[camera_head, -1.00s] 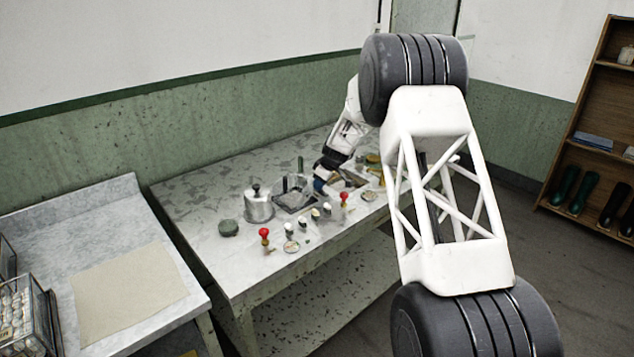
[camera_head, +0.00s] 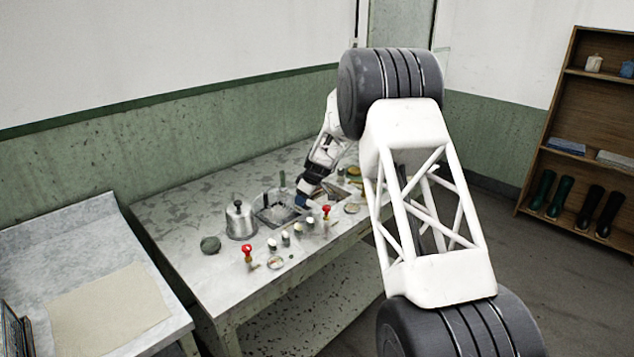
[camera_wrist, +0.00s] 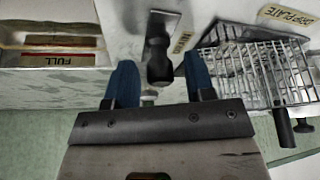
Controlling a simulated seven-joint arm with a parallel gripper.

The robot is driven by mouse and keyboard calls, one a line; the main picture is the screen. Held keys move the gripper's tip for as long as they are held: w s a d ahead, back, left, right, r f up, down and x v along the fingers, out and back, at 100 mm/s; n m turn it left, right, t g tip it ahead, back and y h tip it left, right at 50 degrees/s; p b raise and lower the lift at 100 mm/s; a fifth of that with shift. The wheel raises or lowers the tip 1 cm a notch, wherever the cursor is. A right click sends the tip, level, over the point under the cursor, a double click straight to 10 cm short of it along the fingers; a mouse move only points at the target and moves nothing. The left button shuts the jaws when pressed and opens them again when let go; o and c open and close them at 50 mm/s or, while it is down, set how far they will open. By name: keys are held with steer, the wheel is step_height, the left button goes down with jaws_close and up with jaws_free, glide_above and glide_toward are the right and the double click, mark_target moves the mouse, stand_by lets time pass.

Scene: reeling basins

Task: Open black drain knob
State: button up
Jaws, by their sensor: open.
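A black knob (camera_wrist: 158,58) on a pale metal plate shows in the wrist view, between my fingers. My gripper (camera_wrist: 158,66) is open, with one blue finger on each side of the knob. I cannot tell whether either finger touches it. In the head view my gripper (camera_head: 302,200) is low over the bench, at the right side of the square basin (camera_head: 262,214). The knob cannot be made out there.
A wire rack (camera_wrist: 255,72) with a black handle and a "DRIP PLATE" label are at right in the wrist view. A box marked "FULL" (camera_wrist: 60,42) is at left. A lidded metal pot (camera_head: 240,222) and red-topped valves (camera_head: 247,250) stand on the bench (camera_head: 180,213).

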mark_target(309, 208)
steer(key=shift+w+a, duration=0.1)
steer(key=shift+w+a, duration=0.95)
steer(key=shift+a, duration=0.05)
steer(key=shift+v, duration=1.15)
steer(key=v, duration=0.5)
steer(key=shift+s+d+r, duration=0.1)
steer(key=shift+d+r, duration=0.1)
steer(key=s+d+r+m, duration=0.2)
steer(key=s+d+r, duration=0.2)
steer(key=s+r, duration=0.3)
steer(key=s+d+r+m+h, duration=0.1)
steer(key=s+d+r+m, duration=0.1)
steer(key=s+d+r, duration=0.3)
steer(key=shift+s+r, duration=1.8)
steer(key=shift+s, duration=1.3)
steer(key=shift+d, duration=0.1)
